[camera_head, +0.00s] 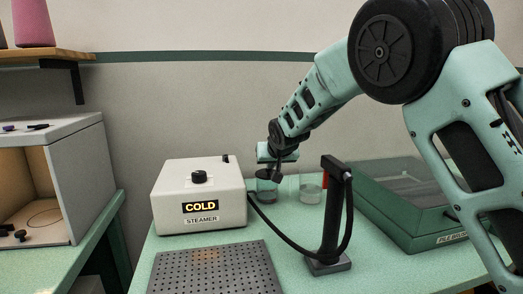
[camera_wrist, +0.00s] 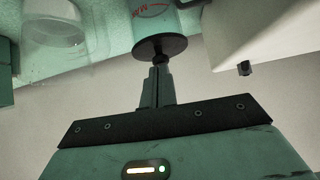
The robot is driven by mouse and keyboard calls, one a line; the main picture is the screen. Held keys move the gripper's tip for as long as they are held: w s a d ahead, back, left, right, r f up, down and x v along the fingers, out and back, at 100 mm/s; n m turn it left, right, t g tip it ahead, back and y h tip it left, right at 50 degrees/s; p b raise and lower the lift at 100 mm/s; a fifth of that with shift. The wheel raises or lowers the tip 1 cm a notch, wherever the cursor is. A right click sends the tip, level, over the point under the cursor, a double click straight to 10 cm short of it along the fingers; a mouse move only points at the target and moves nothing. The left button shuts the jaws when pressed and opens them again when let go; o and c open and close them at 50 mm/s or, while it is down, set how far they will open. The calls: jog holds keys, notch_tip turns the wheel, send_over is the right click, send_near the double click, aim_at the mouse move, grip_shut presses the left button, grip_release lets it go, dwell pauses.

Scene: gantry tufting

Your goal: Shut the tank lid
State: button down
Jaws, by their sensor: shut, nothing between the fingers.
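The tank (camera_head: 267,196) is a small clear cylinder just right of the white steamer, and it shows with red lettering in the wrist view (camera_wrist: 150,17). Its lid is a black disc with a small knob (camera_wrist: 160,47), seen across the tank's end in the wrist view. In the head view the dark lid (camera_head: 267,174) is at the tank's top; I cannot tell whether it sits flush. My gripper (camera_wrist: 159,72) is shut and empty, its fingertips at the lid's knob. It points down over the tank in the head view (camera_head: 271,165). Whether the tips touch the knob is unclear.
The white steamer (camera_head: 198,206) reads COLD. A clear beaker (camera_head: 311,190) stands right of the tank. A black post (camera_head: 332,220) with a hose stands in front. A green clear-topped bin (camera_head: 400,215) is at right, a perforated plate (camera_head: 215,272) at front.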

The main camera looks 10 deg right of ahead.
jog(key=f, duration=0.1)
jog(key=s+f, duration=0.1)
jog(key=f, duration=0.1)
jog(key=shift+s+a+g, duration=0.15)
jog(key=shift+g, duration=0.15)
jog(key=shift+b, duration=0.3)
jog(key=shift+r, duration=0.1)
notch_tip(320, 180, up, 6)
jog(key=p, duration=0.5)
jog(key=s+a+f+n+g+y, duration=0.1)
jog(key=s+a+f+g, duration=0.1)
jog(key=s, duration=0.8)
jog(key=s+a+f+n+g, duration=0.1)
jog(key=s+a+g, duration=0.15)
jog(key=s, duration=0.75)
jog(key=s+a+f+n+g+y, duration=0.1)
jog(key=s+a+f, duration=0.15)
jog(key=s, duration=0.85)
jog(key=s+r+n+g+p, duration=0.1)
jog(key=s+n+g, duration=0.1)
jog(key=s, duration=0.7)
jog(key=s+d+n+g+h+p, duration=0.1)
jog(key=s+n, duration=0.2)
jog(key=s, duration=0.7)
jog(key=shift+d+r+g+p, duration=0.15)
jog(key=shift+r+g+p, duration=0.15)
jog(key=shift+r+g, duration=0.1)
